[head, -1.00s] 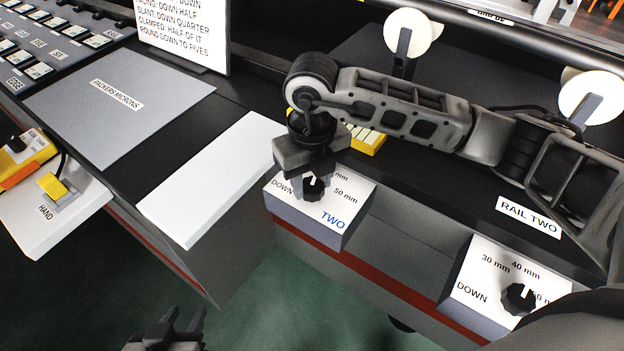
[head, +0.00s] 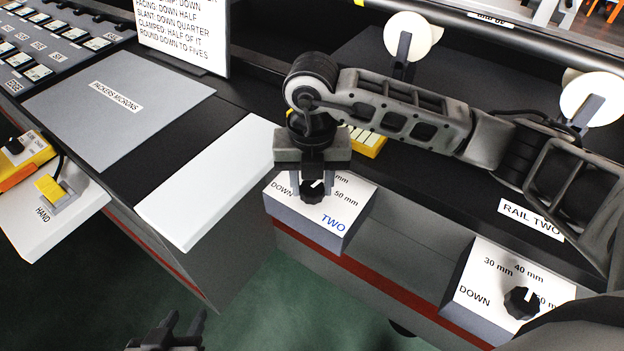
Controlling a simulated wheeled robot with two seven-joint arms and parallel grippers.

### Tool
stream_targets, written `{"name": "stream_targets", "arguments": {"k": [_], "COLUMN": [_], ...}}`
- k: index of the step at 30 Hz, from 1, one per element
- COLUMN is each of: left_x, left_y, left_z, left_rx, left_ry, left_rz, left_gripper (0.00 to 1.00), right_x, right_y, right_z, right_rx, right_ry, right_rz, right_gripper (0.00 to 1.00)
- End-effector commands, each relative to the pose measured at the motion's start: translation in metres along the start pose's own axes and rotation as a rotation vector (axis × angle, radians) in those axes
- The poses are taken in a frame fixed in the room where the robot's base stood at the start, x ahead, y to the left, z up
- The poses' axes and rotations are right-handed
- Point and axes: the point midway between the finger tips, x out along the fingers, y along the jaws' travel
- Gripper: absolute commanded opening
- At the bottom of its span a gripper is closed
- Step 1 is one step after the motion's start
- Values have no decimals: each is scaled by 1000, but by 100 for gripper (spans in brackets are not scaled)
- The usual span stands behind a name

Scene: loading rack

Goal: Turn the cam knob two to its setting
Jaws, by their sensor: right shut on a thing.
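The cam knob two (head: 311,193) is a small black knob on the white top of the block marked TWO (head: 351,207). My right gripper (head: 312,186) points down over it, shut on the knob with one finger at each side. The knob's white mark leans up and to the right, towards the partly hidden "mm" label. DOWN is readable at the left and 50 mm at the right; other labels are partly covered by the gripper. My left gripper (head: 184,322) is open and empty at the bottom edge, above the green floor.
A similar block with another black knob (head: 521,303) stands at the lower right, near the RAIL TWO label (head: 531,219). A white plate (head: 212,182) lies left of block TWO. A printed sign (head: 185,35) stands behind. White rollers (head: 414,35) line the back.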

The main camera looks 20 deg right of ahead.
Motion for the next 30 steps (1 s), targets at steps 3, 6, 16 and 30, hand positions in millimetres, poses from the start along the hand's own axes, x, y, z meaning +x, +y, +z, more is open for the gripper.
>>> {"name": "stream_targets", "arguments": {"k": [3, 6, 16, 30], "left_x": [0, 0, 0, 1], "left_y": [0, 0, 0, 0], "left_z": [0, 0, 0, 2], "left_rx": [2, 3, 4, 1], "left_ry": [-1, -1, -1, -1], "left_rz": [0, 0, 0, 2], "left_gripper": [36, 36, 36, 36], "right_x": [-2, -2, -1, -57], "right_y": [0, 0, 0, 1], "right_z": [1, 1, 1, 2], "right_rx": [1, 0, -1, -2], "right_ry": [-3, -4, -2, -8], "right_rz": [2, 2, 1, 5], "right_gripper": [16, 16, 61, 61]}}
